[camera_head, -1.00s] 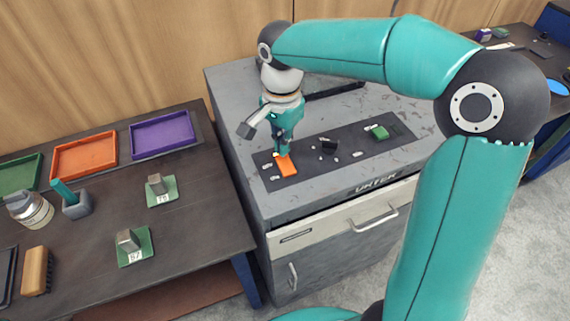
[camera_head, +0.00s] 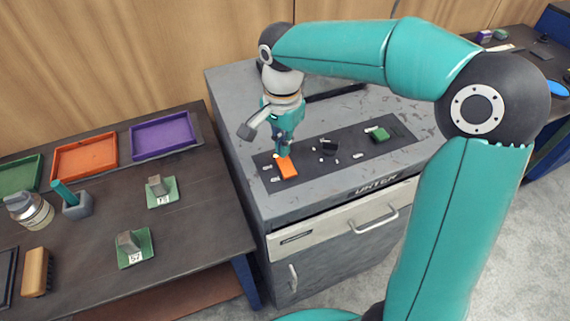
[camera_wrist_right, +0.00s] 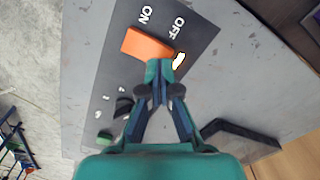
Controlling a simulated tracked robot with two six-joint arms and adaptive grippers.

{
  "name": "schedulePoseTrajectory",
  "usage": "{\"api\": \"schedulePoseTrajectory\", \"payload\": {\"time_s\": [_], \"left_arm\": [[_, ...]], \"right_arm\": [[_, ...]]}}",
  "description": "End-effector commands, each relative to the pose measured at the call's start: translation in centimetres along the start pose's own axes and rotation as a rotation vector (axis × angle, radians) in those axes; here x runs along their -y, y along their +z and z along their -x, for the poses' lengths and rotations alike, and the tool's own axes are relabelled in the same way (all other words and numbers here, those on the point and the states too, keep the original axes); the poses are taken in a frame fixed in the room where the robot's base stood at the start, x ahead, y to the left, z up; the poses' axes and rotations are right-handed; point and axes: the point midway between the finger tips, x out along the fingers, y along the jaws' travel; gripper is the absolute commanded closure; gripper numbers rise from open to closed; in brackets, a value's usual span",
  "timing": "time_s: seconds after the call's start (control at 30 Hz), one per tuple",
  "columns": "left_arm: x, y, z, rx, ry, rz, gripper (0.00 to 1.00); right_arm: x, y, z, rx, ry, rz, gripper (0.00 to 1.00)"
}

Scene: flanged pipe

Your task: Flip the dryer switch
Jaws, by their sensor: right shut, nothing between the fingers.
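The dryer switch is an orange rocker (camera_head: 288,168) on a dark panel (camera_head: 402,123) on top of the grey dryer (camera_head: 238,113). In the right wrist view the orange switch (camera_wrist_right: 146,45) lies between the panel's ON and OFF labels. My right gripper (camera_head: 283,152) is shut and empty, pointing down at the switch's far end. In the right wrist view its fingertips (camera_wrist_right: 163,70) overlap the switch's near edge; I cannot tell whether they touch. My left gripper is not in view.
A black control (camera_head: 330,147) and a green control (camera_head: 379,134) sit farther right on the panel. The side table at left holds an orange tray (camera_head: 84,159), a purple tray (camera_head: 161,136), a jar (camera_head: 30,210) and a brush (camera_head: 36,271). My right arm spans above the dryer.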

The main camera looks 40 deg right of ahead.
Motion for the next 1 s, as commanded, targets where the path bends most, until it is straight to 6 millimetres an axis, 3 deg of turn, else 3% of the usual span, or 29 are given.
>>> {"api": "schedulePoseTrajectory", "payload": {"time_s": [1.0], "left_arm": [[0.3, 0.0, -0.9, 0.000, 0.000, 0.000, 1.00]], "right_arm": [[0.0, 0.0, -1.3, 0.000, 0.000, 0.001, 1.00]]}}
